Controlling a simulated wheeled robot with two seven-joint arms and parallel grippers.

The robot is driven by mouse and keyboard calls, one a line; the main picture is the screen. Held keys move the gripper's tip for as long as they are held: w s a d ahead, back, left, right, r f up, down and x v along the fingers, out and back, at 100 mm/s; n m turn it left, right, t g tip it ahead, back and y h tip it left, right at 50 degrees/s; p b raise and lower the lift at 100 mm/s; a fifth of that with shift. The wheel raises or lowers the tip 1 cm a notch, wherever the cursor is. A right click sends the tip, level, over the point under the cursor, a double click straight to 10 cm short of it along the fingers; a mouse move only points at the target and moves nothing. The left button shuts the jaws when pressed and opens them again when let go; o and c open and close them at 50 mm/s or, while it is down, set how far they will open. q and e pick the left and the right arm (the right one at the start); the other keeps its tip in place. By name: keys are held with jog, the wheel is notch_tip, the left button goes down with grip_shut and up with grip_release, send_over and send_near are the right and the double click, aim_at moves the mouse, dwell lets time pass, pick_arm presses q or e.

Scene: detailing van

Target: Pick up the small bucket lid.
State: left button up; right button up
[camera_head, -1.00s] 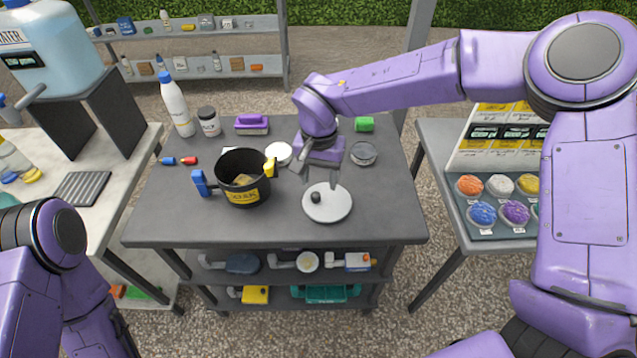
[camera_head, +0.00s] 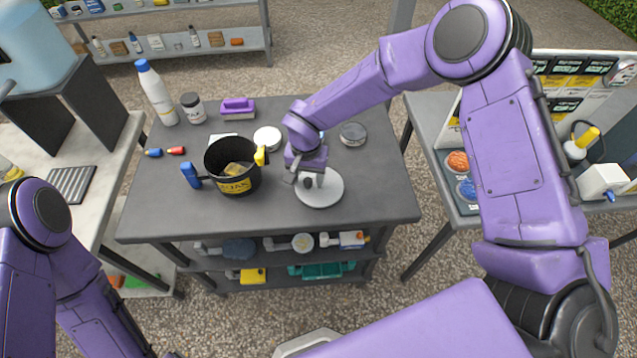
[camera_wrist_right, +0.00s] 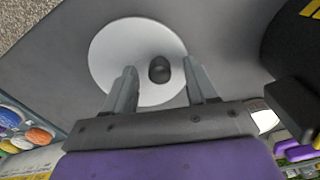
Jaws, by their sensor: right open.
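The small bucket lid is a white disc (camera_head: 326,199) with a dark round knob, lying flat on the dark grey table. My right gripper (camera_head: 309,181) is directly over it, pointing down, and hides part of the knob. In the right wrist view the lid (camera_wrist_right: 112,58) shows whole apart from parts behind the fingers. The open right gripper (camera_wrist_right: 163,74) has one finger on each side of the knob (camera_wrist_right: 159,70), with gaps visible. Whether the fingers touch the lid is unclear. My left arm shows at the lower left, its gripper out of view.
A black bucket (camera_head: 214,162) with blue and yellow clips stands left of the lid. A white round tub (camera_head: 267,137), a grey tin (camera_head: 352,134), a purple brush (camera_head: 238,106), a jar (camera_head: 192,107) and a white bottle (camera_head: 156,93) stand farther back. The table's front is clear.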

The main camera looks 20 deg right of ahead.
grip_shut()
